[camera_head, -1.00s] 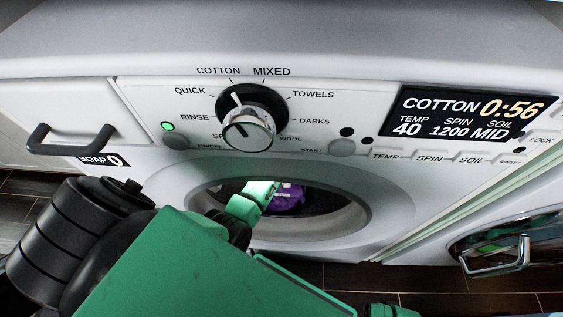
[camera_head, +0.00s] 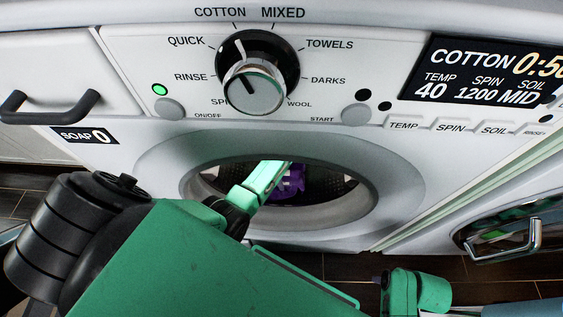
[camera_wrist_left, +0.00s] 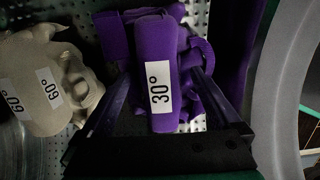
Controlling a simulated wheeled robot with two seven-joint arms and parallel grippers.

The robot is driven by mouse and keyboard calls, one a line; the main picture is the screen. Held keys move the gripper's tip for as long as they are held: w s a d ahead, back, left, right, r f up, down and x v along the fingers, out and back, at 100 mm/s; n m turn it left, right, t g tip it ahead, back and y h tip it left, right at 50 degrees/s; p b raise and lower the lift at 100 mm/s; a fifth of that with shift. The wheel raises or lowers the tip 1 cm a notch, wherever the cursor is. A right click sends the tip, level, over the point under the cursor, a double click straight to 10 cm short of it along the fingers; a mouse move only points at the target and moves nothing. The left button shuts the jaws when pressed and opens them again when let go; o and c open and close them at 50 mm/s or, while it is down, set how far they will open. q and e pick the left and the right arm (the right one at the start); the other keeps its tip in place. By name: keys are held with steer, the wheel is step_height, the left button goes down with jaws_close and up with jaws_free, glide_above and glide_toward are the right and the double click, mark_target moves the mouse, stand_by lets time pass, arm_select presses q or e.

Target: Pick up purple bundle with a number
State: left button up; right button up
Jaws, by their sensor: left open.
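The purple bundle (camera_wrist_left: 155,65) with a white "30°" label fills the middle of the left wrist view. It lies in the washer drum, and its purple also shows through the round opening in the head view (camera_head: 290,183). My left gripper (camera_wrist_left: 158,85) is open, with one dark finger on each side of the bundle. I cannot tell whether the fingers touch it. In the head view my left gripper (camera_head: 268,180) reaches into the opening, and its arm hides the lower left of the rim. My right gripper's jaws do not show.
A beige bundle (camera_wrist_left: 40,80) with "60°" labels lies left of the purple one. The perforated drum wall (camera_wrist_left: 82,35) is behind them. The grey door rim (camera_wrist_left: 278,90) is close on the right. A second front-loading machine (camera_head: 500,235) stands at the right.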

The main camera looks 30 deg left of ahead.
arm_select(q)
steer(key=shift+f, duration=0.25)
jaws_close()
stand_by(0.3)
